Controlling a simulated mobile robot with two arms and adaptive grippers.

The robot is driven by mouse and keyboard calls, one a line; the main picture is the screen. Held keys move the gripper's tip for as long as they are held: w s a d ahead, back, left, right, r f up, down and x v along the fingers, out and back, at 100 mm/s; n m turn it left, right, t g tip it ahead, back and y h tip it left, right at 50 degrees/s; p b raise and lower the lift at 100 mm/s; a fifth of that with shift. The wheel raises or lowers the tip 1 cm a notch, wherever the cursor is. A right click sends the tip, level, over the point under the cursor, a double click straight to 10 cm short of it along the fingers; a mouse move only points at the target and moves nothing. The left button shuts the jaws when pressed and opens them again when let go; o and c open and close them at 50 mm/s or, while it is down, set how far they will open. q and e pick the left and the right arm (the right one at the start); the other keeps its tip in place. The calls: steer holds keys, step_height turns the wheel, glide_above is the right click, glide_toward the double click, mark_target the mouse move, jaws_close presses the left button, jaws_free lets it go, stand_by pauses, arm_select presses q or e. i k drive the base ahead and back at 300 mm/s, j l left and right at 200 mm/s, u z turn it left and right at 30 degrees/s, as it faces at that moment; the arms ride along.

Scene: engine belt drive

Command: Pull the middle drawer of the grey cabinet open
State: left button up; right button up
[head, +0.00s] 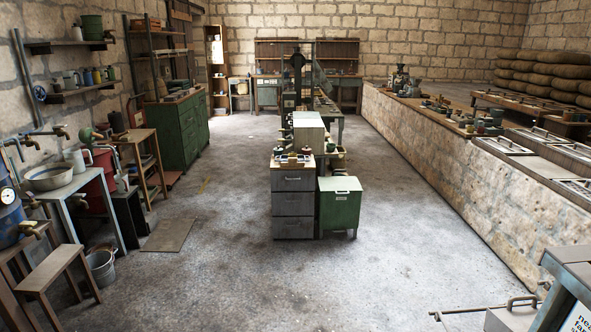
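The grey cabinet (272,207) stands on the floor near the middle of the head view. It has a wooden top and three drawers stacked one above another. The middle drawer (293,207) looks shut, its front level with the top drawer (293,185) and the bottom drawer (293,229). Small handles show faintly on the fronts. Neither of my grippers is in view, so I cannot see how they stand relative to the cabinet.
A green cabinet (339,212) stands right beside the grey one, on its right. Small items lie on the grey cabinet's top. The floor (270,285) in front is clear. A stool (52,268) and bucket (102,265) stand at left; a stone wall (450,190) runs along the right.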

mark_target(283, 203)
steer(key=i, duration=1.45)
steer(key=i+l+u, duration=0.1)
steer(key=i, duration=1.3)
